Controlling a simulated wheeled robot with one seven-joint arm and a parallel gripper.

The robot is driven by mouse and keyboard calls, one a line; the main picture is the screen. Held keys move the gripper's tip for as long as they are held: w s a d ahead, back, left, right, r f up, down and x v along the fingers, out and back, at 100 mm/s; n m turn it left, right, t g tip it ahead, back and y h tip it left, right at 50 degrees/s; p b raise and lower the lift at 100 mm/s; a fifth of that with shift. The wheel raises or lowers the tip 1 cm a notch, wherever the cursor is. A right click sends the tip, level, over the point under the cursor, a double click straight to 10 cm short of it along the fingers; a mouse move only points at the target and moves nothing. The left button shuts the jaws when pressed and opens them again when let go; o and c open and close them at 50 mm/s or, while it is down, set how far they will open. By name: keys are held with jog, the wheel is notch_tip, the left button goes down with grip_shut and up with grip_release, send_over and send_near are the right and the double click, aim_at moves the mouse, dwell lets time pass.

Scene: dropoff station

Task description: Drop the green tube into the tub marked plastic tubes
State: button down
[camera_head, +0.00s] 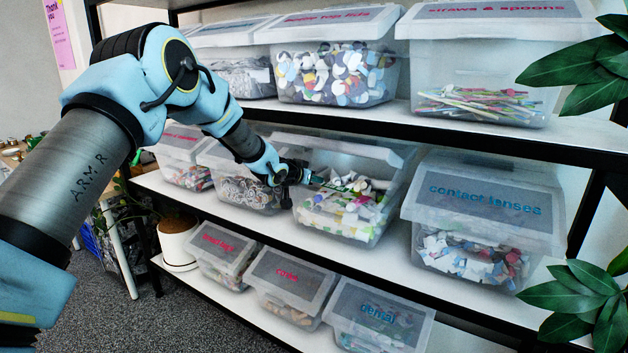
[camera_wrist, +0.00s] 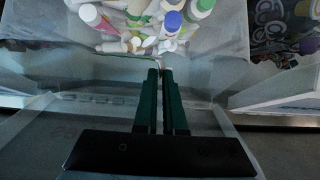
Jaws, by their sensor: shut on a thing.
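My gripper (camera_head: 318,184) reaches over the near side of an open, clear tub (camera_head: 335,229) on the middle shelf. The tub holds white, green and purple-capped tubes and bottles; its label cannot be read. In the wrist view my gripper's two dark green fingers (camera_wrist: 161,72) lie close together, pointing towards the tub's contents (camera_wrist: 160,22). A thin green piece shows at the fingertips in the head view; I cannot clearly tell the green tube from the fingers. The held thing is mostly hidden between them.
The contact lenses tub (camera_head: 490,205) stands to the right, and two filled tubs to the left. Upper-shelf tubs include straws and spoons (camera_head: 490,55). Lower tubs include one marked dental (camera_head: 380,315). The shelf above (camera_head: 420,118) and leaves (camera_head: 575,290) at right limit room.

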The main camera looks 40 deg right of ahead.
jog(key=c, duration=0.9)
grip_release()
jog(key=b+v, duration=0.3)
jog(key=v, duration=0.8)
jog(key=shift+d, duration=0.1)
jog(key=shift+w, duration=0.1)
